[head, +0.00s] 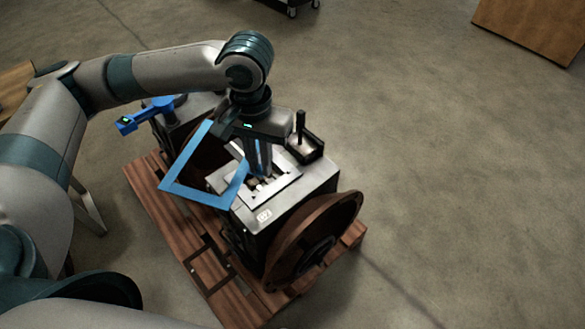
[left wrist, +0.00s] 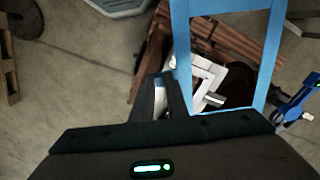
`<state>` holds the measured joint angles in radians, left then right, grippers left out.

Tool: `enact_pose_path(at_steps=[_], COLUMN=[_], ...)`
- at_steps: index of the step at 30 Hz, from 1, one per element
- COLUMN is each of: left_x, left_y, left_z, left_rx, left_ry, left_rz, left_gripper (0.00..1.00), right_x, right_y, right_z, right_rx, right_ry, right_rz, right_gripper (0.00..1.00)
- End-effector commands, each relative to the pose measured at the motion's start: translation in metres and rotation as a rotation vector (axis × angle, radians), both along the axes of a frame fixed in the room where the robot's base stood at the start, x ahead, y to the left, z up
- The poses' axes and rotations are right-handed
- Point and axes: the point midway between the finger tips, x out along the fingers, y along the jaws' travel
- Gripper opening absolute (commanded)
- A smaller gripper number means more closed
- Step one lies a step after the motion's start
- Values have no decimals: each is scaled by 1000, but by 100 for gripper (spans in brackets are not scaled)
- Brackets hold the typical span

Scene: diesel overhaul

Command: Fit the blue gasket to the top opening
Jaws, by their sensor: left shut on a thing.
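The blue gasket (head: 200,197) is a thin rectangular frame. My left gripper (head: 261,168) is shut on one side of it and holds it tilted above the engine block (head: 293,210). The top opening (head: 266,188) is a pale rectangular rim with metal parts inside, below and partly behind the gripper. The gasket reaches out to the left of the opening, apart from it as far as I can tell. In the left wrist view the gasket (left wrist: 181,50) runs away from the finger (left wrist: 160,98), and the pale rim (left wrist: 207,78) shows through it. My right gripper is out of view.
The engine stands on a wooden pallet (head: 160,210), with a rusty flywheel (head: 318,235) at its near end. A small dark box with a post (head: 307,147) sits beside the opening. A blue tool (head: 150,114) lies at the far left. The floor at right is clear.

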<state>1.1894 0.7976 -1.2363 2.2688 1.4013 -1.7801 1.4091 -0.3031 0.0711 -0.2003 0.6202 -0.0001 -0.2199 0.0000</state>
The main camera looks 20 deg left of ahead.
Motion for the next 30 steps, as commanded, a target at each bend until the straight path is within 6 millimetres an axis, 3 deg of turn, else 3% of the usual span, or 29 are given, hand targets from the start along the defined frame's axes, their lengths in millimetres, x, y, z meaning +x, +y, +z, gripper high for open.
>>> enact_pose_path(at_steps=[20,26,30], left_x=[3,27,58], left_y=[-2,-12,-22], left_z=[-1,-7,-19], left_rx=[0,0,-1], left_ry=[0,3,6], left_rz=[-4,-37,-82], left_gripper=[0,0,0], right_x=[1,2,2], right_y=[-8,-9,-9], right_z=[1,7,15], right_rx=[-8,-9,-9], right_ry=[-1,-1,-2], right_rz=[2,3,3], right_gripper=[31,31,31])
